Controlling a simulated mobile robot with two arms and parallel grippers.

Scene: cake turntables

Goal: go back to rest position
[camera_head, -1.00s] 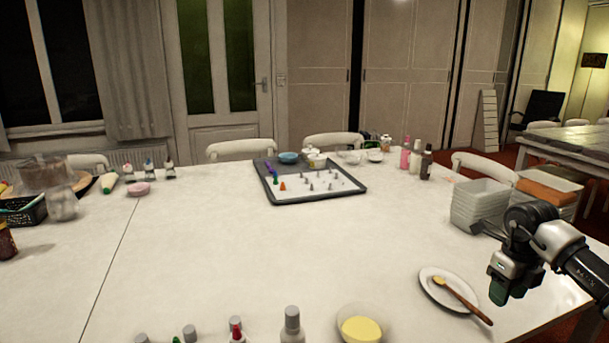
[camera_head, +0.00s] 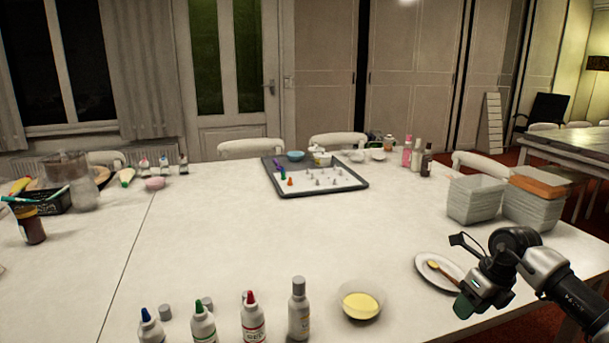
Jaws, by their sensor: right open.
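My right gripper (camera_head: 462,272) is in the camera_head view at the right, above the right part of the white table (camera_head: 230,245). It is open and I see nothing in it. It is beside a white plate (camera_head: 423,280) with a wooden-handled spoon (camera_head: 435,266) and partly covers them. My left gripper is not in view.
A bowl of yellow cream (camera_head: 360,301) and several bottles (camera_head: 252,318) stand at the front. Stacked white containers (camera_head: 475,199) stand behind my right arm. A tray (camera_head: 352,187) with small piping tips lies at the back. The middle of the table is clear.

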